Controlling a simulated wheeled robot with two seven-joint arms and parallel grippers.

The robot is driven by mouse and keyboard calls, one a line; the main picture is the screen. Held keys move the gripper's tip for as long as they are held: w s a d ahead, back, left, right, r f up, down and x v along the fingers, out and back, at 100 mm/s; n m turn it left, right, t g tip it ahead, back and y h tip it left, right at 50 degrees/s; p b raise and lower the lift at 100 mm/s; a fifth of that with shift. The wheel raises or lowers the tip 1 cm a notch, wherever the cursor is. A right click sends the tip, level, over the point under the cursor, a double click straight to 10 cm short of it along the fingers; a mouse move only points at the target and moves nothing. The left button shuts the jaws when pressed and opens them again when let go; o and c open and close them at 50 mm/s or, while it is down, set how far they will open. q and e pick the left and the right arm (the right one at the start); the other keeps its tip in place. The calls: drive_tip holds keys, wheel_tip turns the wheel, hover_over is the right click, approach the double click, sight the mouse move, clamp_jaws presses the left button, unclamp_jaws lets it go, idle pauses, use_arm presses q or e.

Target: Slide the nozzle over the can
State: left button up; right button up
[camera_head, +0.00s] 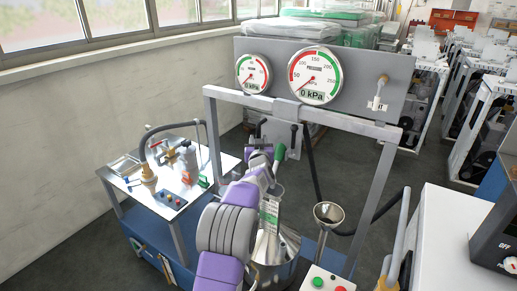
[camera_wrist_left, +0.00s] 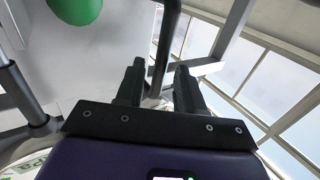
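My left arm, purple and grey, reaches up from the bottom centre of the head view. In the head view the arm hides part of the fingers. A green handle-like part (camera_head: 279,154), possibly of the nozzle, stands close beside the gripper; a rounded green part (camera_wrist_left: 76,8) shows at the top left of the wrist view. A shiny metal can (camera_head: 287,270) stands low behind the arm, partly hidden. I cannot make out the nozzle's tip. My right gripper is not in view.
A grey frame (camera_head: 300,116) carries a panel with two gauges (camera_head: 316,76). A bench (camera_head: 128,186) is at left, a button box (camera_head: 327,281) at lower right.

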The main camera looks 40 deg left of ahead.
use_arm(q)
drive_tip(key=shift+v, duration=2.2)
